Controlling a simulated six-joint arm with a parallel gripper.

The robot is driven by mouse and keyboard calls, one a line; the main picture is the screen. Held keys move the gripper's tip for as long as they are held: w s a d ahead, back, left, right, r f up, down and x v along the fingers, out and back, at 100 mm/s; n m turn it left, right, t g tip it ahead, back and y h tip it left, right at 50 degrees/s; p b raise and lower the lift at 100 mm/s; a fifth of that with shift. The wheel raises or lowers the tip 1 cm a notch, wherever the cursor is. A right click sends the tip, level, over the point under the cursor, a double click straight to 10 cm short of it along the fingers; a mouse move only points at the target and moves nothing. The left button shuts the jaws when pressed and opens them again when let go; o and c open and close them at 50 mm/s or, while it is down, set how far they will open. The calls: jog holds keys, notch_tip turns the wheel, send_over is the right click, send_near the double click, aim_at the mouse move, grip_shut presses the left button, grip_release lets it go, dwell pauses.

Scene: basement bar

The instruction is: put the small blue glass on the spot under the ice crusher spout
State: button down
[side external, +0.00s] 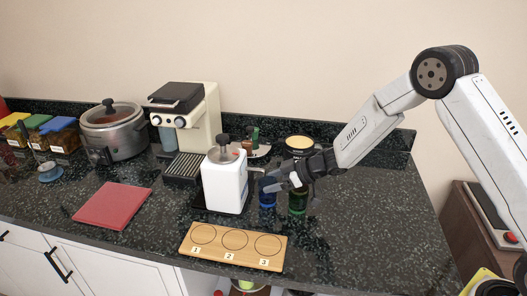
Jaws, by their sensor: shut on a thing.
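The small blue glass (267,197) is upright, just right of the white ice crusher (224,184). My gripper (272,185) reaches in from the right and is shut on the blue glass. I cannot tell whether the glass touches the counter. The crusher has a dark top knob and a crank on its right side. Its spout and the spot under it cannot be made out in this view.
A green glass (298,203) stands close under my gripper. A wooden board (216,248) with three numbered circles lies in front. A red board (113,205) lies left. A coffee machine (205,118) and a cooker (114,130) stand behind. The counter's right side is clear.

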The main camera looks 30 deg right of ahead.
grip_release()
jog(key=shift+f, duration=0.1)
jog(key=shift+s+d+r, duration=0.25)
jog(key=shift+d+r, duration=0.05)
jog(key=v, duration=1.1)
dwell(0.5)
